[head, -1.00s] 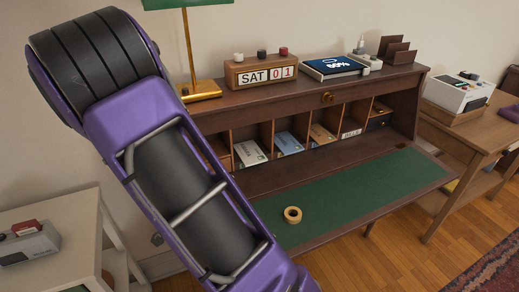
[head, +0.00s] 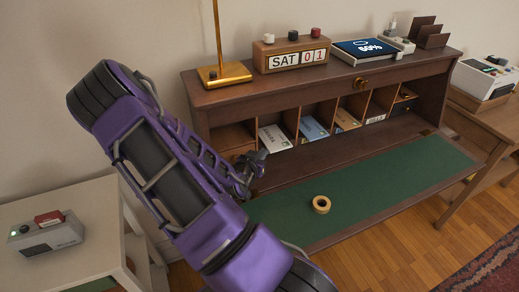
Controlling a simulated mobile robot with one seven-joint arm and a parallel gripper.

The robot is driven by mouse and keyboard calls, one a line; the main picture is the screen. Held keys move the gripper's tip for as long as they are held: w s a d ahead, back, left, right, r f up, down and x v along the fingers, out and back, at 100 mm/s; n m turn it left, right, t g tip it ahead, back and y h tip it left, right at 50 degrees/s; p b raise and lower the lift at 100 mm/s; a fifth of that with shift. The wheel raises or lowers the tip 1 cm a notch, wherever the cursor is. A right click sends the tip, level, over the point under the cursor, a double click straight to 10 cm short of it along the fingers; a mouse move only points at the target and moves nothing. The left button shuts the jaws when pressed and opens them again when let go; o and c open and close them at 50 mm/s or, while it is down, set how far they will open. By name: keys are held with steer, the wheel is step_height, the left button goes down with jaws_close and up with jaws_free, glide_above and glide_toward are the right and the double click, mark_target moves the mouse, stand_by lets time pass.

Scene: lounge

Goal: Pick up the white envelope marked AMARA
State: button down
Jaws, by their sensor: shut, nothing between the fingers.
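A white envelope (head: 275,138) leans in a pigeonhole of the brown writing desk, in the head view. Its marking is too small to read, so I cannot tell whether it says AMARA. A small white piece with dark marks (head: 376,119) sits in a compartment farther right; its text is also unreadable. My gripper (head: 256,163) is dark and small in the picture, at the desk's left side, below and left of the white envelope and apart from it. It is shut and empty. My purple arm hides part of the desk's left end.
A blue envelope (head: 313,129) and a tan envelope (head: 346,119) stand in neighbouring pigeonholes. A tape roll (head: 321,204) lies on the green desk leaf (head: 375,180). A brass lamp (head: 222,74) and date blocks (head: 291,56) stand on top. A white side table (head: 75,240) is at left.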

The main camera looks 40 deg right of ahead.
mark_target(269, 148)
steer(key=w+d, duration=0.1)
steer(key=d, duration=0.1)
steer(key=w+d, duration=0.1)
steer(key=d, duration=0.2)
steer(key=w+d, duration=0.2)
steer(key=d, duration=0.1)
steer(key=shift+d, duration=0.1)
steer(key=shift+w+d+f, duration=0.3)
steer(key=shift+d+f, duration=0.1)
steer(key=shift+f, duration=0.3)
steer(key=shift+f+b, duration=0.15)
steer(key=shift+b, duration=0.35)
steer(key=shift+s+a+f, duration=0.1)
steer(key=shift+a, duration=0.05)
steer(key=shift+s+a+f, duration=0.1)
steer(key=shift+s+a, duration=0.3)
steer(key=shift+a, duration=0.35)
steer(key=shift+s+a, duration=0.4)
steer(key=shift+a, duration=0.35)
steer(key=shift+w+r, duration=0.1)
steer(key=shift+r, duration=0.65)
steer(key=shift+d, duration=0.1)
steer(key=shift+f, duration=0.1)
